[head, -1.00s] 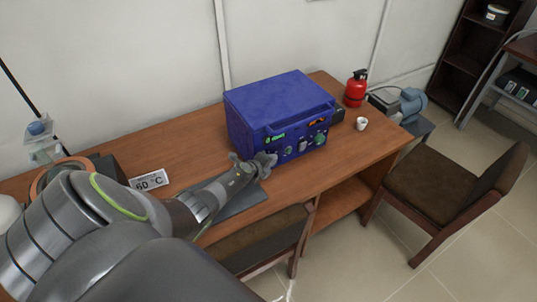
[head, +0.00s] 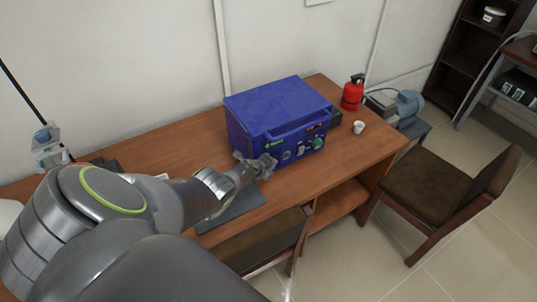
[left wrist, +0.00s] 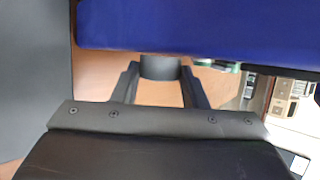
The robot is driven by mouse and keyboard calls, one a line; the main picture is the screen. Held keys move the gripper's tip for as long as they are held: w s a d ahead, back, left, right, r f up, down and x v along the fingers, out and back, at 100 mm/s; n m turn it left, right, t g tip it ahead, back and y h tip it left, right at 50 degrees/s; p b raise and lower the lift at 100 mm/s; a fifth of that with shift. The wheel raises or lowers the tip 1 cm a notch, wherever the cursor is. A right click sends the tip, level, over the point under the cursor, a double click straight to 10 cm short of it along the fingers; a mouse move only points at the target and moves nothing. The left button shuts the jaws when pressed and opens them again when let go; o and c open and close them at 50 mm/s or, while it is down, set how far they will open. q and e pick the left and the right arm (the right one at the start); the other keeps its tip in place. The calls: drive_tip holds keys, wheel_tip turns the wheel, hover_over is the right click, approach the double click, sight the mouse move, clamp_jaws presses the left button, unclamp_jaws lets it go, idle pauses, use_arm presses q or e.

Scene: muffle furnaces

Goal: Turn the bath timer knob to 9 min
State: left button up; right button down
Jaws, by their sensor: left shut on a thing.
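The blue bath (head: 277,105) stands on the wooden table with its control panel facing the front edge. My left gripper (head: 266,161) is at the panel's lower left. In the left wrist view, the gripper (left wrist: 160,80) is shut on a dark round knob (left wrist: 160,67), with one finger on each side, below the bath's blue body (left wrist: 200,25). The knob's pointer and scale are hidden, so its setting cannot be read. A green knob (head: 317,143) sits at the panel's right. My right gripper is in neither view.
A red canister (head: 353,93) and a white cup (head: 359,127) stand right of the bath. A dark mat (head: 232,207) lies below my left gripper. A chair (head: 265,240) is tucked at the table's front; another (head: 445,190) stands right. The table's right front is clear.

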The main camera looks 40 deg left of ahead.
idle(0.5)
use_arm(q)
drive_tip(key=o, duration=1)
drive_tip(key=shift+a+r, duration=0.1)
drive_tip(key=shift+a, duration=0.05)
